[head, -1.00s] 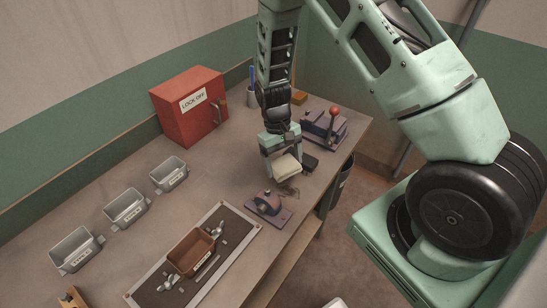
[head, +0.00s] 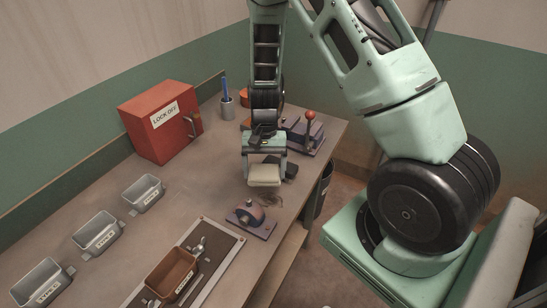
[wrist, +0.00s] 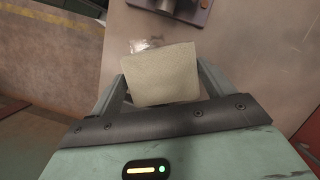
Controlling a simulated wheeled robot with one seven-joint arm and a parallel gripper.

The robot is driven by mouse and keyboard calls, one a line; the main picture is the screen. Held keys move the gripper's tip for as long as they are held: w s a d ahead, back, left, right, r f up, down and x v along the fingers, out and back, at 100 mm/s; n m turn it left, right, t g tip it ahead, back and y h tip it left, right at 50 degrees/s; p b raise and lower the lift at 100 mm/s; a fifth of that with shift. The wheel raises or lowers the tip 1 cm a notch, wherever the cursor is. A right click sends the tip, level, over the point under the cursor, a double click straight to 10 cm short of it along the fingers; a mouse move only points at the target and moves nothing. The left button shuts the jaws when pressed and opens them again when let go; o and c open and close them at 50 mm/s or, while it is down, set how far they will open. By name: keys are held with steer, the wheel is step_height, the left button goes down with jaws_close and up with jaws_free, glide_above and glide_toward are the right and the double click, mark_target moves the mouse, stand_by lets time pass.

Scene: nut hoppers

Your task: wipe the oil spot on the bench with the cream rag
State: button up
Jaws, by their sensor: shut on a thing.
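My gripper (head: 265,172) is shut on the cream rag (head: 264,181), a pale folded pad. In the wrist view the rag (wrist: 165,75) sits between the two fingers and hides the space behind it. The oil spot (head: 272,201) is a small dark patch on the bench (head: 215,180), just in front of and below the rag in the head view. In the wrist view it is a shiny patch (wrist: 148,45) at the rag's far edge, partly covered by it. The rag seems close above the bench; I cannot tell whether it touches.
A small purple-based fixture (head: 251,217) stands just in front of the spot. A red lock-off box (head: 160,120), grey bins (head: 98,232) and a brown bin (head: 172,272) stand to the left.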

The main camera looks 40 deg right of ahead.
steer(key=m, duration=0.1)
steer(key=d+m, duration=0.1)
steer(key=m, duration=0.1)
steer(key=s+r+m+t, duration=0.1)
steer(key=shift+s+d+r+m+y, duration=0.1)
steer(key=shift+d+m+y, duration=0.2)
steer(key=shift+d+y, duration=0.1)
steer(key=shift+s+d+m, duration=0.1)
steer(key=shift+m, duration=0.4)
steer(key=b, duration=0.5)
glide_above(271, 194)
steer(key=d, duration=0.1)
step_height(271, 194, down, 6)
steer(key=shift+d+r, duration=0.1)
steer(key=shift+f+b, duration=0.75)
steer(key=shift+f, duration=0.3)
